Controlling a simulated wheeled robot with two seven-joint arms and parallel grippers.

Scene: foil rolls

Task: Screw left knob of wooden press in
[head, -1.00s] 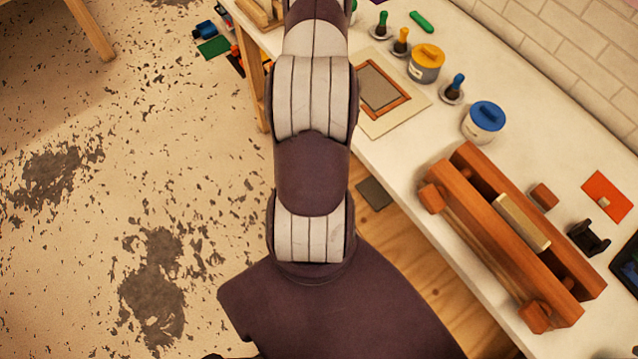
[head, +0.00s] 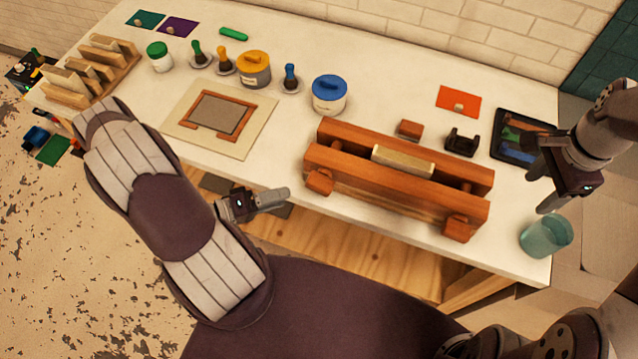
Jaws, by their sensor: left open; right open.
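The wooden press (head: 398,178) stands on the white table, two long reddish beams joined by screws. Its left knob (head: 320,181) is a wooden block against the front beam's left end. The right knob (head: 458,228) stands out from the front beam's right end. My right gripper (head: 541,174) is open and empty, to the right of the press, above the table's right end.
A teal cup (head: 545,235) stands at the front right corner, close below my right gripper. Paint tins (head: 329,95) and a framed board (head: 222,113) are left of the press. A strip of table before the press is clear.

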